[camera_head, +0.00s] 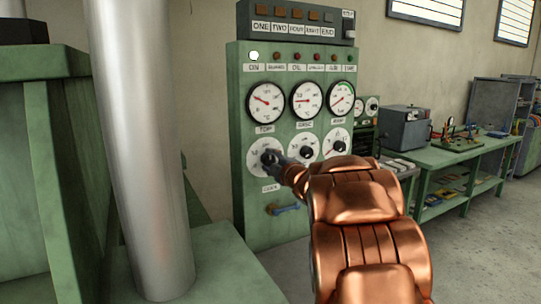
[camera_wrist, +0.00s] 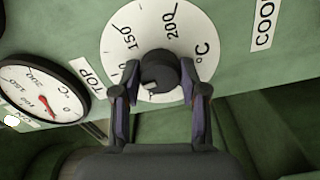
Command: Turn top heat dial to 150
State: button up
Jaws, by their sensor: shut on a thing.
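The top heat dial is a white round face (camera_wrist: 148,22) with a black knob (camera_wrist: 158,72) at its centre. It shows 150, 200 and °C in the wrist view, where a TOP label (camera_wrist: 91,80) lies beside it. In the head view it is the left dial (camera_head: 254,152) of the lower row on the green panel. My gripper (camera_wrist: 158,88) is shut on the knob, one finger on each side. In the head view my gripper (camera_head: 277,163) covers part of the dial. A small light mark shows on the knob's near side; the exact setting cannot be read.
Two more dials (camera_head: 303,148) sit to the right, with three gauges (camera_head: 306,100) above. A COOL-like label (camera_wrist: 265,24) is beside the dial in the wrist view. A metal column (camera_head: 140,150) stands left; a green workbench (camera_head: 440,155) stands right.

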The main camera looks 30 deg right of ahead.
jog(key=m+p, duration=0.2)
jog(key=m, duration=0.1)
jog(key=shift+r+m, duration=0.1)
jog(key=shift+m, duration=0.3)
jog(key=m+p, duration=0.2)
jog(key=m, duration=0.1)
jog(key=shift+m+p, duration=0.3)
jog(key=m+p, duration=0.2)
jog(key=m, duration=0.3)
jog(key=shift+m+p, duration=0.3)
jog(key=shift+p, duration=0.1)
jog(key=o, duration=1.1)
jog(key=shift+o, duration=0.2)
jog(key=s+a, duration=0.1)
jog(key=s, duration=1.1)
